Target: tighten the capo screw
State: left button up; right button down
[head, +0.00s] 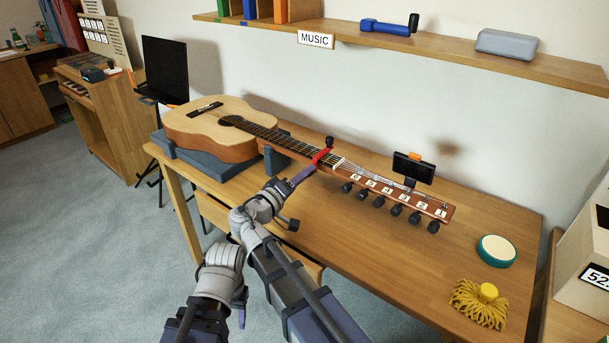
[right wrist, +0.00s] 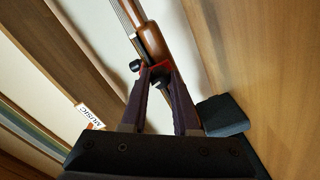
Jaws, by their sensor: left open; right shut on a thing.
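The guitar (head: 225,140) lies with its neck pointing right on the table. A red capo (head: 322,156) sits around its neck near the headstock, with a black knob (head: 329,141) on its far side. My right gripper (head: 311,171) reaches the capo from the near side. In the right wrist view its two fingers (right wrist: 159,80) are closed on a small dark part at the red capo (right wrist: 164,66), which looks like the capo screw; the fingers partly hide it. My left gripper (head: 242,308) hangs open and empty in front of the table, partly hidden by its arm.
A grey cradle (head: 215,167) supports the guitar body, and a neck rest (head: 275,161) stands beside it. A tuner (head: 413,167) is clipped on the headstock (head: 400,195). The table's front middle is clear.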

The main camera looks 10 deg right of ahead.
jog(key=shift+m, duration=1.2)
jog(key=c, duration=0.7)
grip_release()
jog(key=shift+o, duration=0.2)
